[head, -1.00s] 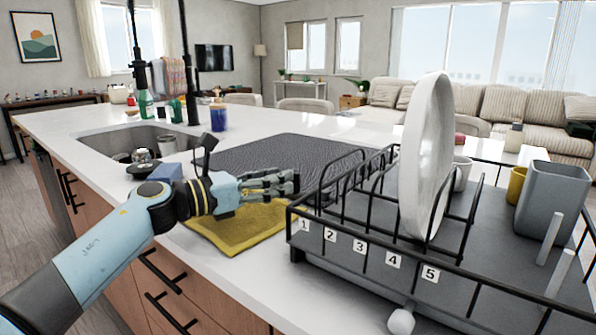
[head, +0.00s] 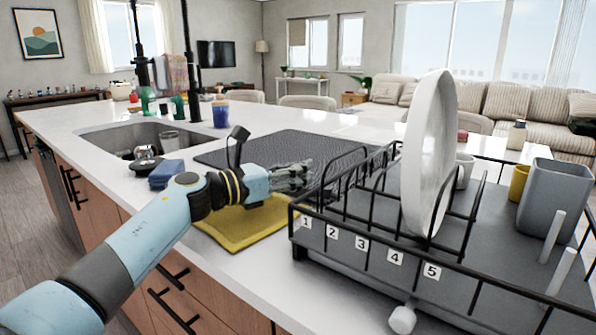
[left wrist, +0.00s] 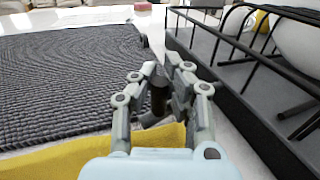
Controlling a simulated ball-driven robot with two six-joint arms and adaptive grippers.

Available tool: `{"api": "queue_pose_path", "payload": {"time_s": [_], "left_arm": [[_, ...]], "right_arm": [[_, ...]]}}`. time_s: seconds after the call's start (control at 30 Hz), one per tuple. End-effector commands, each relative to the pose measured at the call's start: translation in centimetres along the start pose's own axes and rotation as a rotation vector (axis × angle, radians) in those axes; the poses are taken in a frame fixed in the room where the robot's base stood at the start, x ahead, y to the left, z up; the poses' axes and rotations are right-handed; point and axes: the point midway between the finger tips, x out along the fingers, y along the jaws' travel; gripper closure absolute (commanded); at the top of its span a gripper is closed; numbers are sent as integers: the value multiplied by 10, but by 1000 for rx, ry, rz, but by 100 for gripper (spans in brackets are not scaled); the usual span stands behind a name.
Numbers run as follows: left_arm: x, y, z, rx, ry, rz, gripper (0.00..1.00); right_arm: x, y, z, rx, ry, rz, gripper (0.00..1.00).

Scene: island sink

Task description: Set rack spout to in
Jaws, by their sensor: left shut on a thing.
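The dish rack (head: 330,255) has a black wire frame over a grey tray and slots numbered 1 to 5. My left gripper (head: 303,172) is at its left end, between the rack and the dark mat. In the left wrist view the fingers (left wrist: 160,82) are shut around a dark grey, short piece (left wrist: 159,102) beside the rack's edge. It looks like the rack's spout, but the fingers hide most of it, and how far it sticks out cannot be told. My right gripper is not in view.
A white plate (head: 428,160) stands upright in the rack. A grey cup (head: 553,203) is at the right. A yellow cloth (head: 240,226) lies under the left gripper, with the dark ribbed mat (head: 330,150) behind. A blue sponge (head: 166,174) and the sink (head: 120,137) are at the left.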

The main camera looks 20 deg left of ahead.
Motion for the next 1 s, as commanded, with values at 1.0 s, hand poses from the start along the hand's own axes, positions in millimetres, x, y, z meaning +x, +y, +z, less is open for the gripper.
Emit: {"api": "queue_pose_path", "payload": {"time_s": [1.0], "left_arm": [[-11,-9,5,-1,0,209,100]], "right_arm": [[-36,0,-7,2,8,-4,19]]}}
